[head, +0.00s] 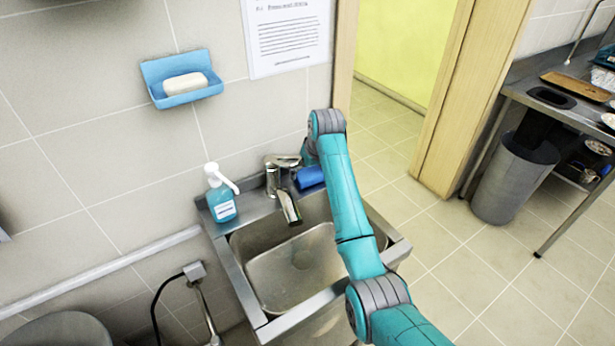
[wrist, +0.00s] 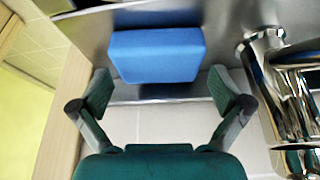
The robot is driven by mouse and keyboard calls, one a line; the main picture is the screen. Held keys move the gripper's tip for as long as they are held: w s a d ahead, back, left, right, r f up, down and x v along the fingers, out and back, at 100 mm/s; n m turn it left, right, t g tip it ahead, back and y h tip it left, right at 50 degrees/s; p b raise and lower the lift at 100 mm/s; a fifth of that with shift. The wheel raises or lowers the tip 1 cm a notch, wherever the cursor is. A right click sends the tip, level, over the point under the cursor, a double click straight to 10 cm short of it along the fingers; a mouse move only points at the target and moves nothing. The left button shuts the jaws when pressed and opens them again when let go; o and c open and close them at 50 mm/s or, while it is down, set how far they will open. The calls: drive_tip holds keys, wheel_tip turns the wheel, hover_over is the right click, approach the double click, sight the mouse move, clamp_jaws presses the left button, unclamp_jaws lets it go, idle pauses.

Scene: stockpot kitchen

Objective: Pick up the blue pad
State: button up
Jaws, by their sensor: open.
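The blue pad (head: 310,177) lies on the back ledge of the steel sink, right of the faucet, partly hidden by my arm in the head view. In the wrist view the blue pad (wrist: 156,54) is a plain block on the metal ledge, just beyond my fingertips. My gripper (wrist: 162,88) is open and empty. Its two fingers are spread wider than the pad, one toward each side of it. In the head view my gripper is mostly hidden behind the arm link.
The faucet (head: 284,176) stands close beside the pad; it also shows in the wrist view (wrist: 285,85). A soap bottle (head: 221,194) stands at the ledge's left end. The sink basin (head: 290,268) is empty. The tiled wall and a wooden door frame (head: 343,60) are close behind.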

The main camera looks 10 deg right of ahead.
sight(309, 172)
drive_tip(key=shift+x, duration=0.95)
drive_tip(key=shift+d, duration=0.1)
drive_tip(key=c, duration=0.7)
drive_tip(key=shift+r, duration=0.1)
drive_tip(key=shift+c, duration=0.2)
wheel_tip(309, 172, up, 10)
drive_tip(key=shift+f, duration=0.1)
